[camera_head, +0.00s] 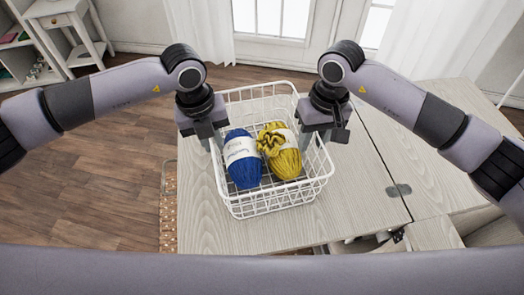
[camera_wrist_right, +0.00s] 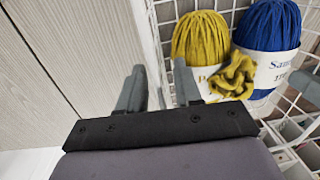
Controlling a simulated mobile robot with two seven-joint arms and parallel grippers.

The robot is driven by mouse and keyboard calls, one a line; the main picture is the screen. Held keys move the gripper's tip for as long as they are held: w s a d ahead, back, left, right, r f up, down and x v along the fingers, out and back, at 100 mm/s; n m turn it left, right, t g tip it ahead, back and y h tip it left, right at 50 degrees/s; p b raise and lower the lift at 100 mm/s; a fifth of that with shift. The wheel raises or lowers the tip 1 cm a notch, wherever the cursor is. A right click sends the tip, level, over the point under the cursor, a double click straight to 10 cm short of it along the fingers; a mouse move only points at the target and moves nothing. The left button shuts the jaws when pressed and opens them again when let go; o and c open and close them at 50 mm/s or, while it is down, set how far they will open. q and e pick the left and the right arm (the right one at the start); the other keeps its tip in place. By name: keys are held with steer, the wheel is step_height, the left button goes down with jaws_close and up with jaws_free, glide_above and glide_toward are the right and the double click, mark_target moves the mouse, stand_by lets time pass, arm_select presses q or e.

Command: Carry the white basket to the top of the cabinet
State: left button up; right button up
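My right gripper (camera_head: 316,140) points down at the right rim. In the right wrist view my right gripper's fingers (camera_wrist_right: 159,80) are apart, one on each side of the basket wall (camera_wrist_right: 154,38), with a gap between them. The yellow yarn (camera_wrist_right: 201,42) and blue yarn (camera_wrist_right: 268,25) show beside them.
The wooden floor (camera_head: 90,175) lies open to the left. An opening with items shows at the front edge. A white side table (camera_head: 62,20) and shelf stand at the far left.

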arm_select(q)
steer(key=shift+f, duration=0.15)
arm_select(e)
steer(key=shift+f, duration=0.15)
arm_select(q)
steer(key=shift+c, duration=0.9)
arm_select(e)
steer(key=shift+c, duration=0.9)
arm_select(q)
jaws_close()
arm_select(e)
jaws_close()
